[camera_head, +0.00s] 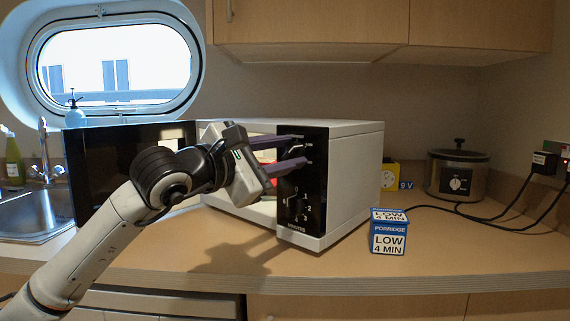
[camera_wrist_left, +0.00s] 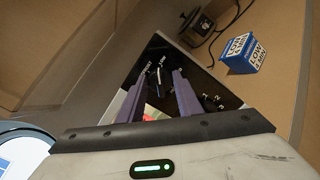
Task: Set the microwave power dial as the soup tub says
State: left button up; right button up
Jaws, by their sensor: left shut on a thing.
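The white microwave (camera_head: 345,185) stands on the counter with its dark door (camera_head: 95,165) swung open to the left. Its black control panel (camera_head: 287,228) has an upper dial, mostly hidden by my fingers, and a lower dial (camera_head: 302,206) with numbers around it. My left gripper (camera_head: 302,151) has its purple fingers shut on the upper dial; in the wrist view the fingertips (camera_wrist_left: 168,74) are at either side of it. No tub labelled soup is seen.
A steel cooker (camera_head: 459,176) and a yellow box (camera_head: 390,175) stand behind the tub. Black cords (camera_head: 500,217) run to a wall socket. A sink (camera_head: 35,215) is at the left. Something red (camera_head: 264,157) shows inside the microwave.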

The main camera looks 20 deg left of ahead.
pick_arm(q)
jog(key=m+b, duration=0.1)
jog(key=m, duration=0.2)
jog(key=shift+f, duration=0.2)
jog(key=m+b, duration=0.1)
jog(key=m, duration=0.2)
jog(key=shift+m, duration=0.3)
jog(key=m, duration=0.2)
jog(key=shift+m+b, duration=0.3)
jog(key=shift+b, duration=0.05)
jog(key=m, duration=0.4)
jog(key=shift+f+m, duration=0.15)
jog(key=shift+m, duration=0.15)
jog(key=m, duration=1)
jog(key=shift+a+m+p, duration=0.1)
jog(key=shift+m+p, duration=0.2)
jog(key=shift+p, duration=0.05)
jog(key=shift+f+m, duration=0.1)
jog(key=shift+m, duration=1)
pick_arm(e)
jog(key=shift+s+a+f, duration=0.15)
jog(key=shift+a+f, duration=0.05)
jog(key=shift+f, duration=0.3)
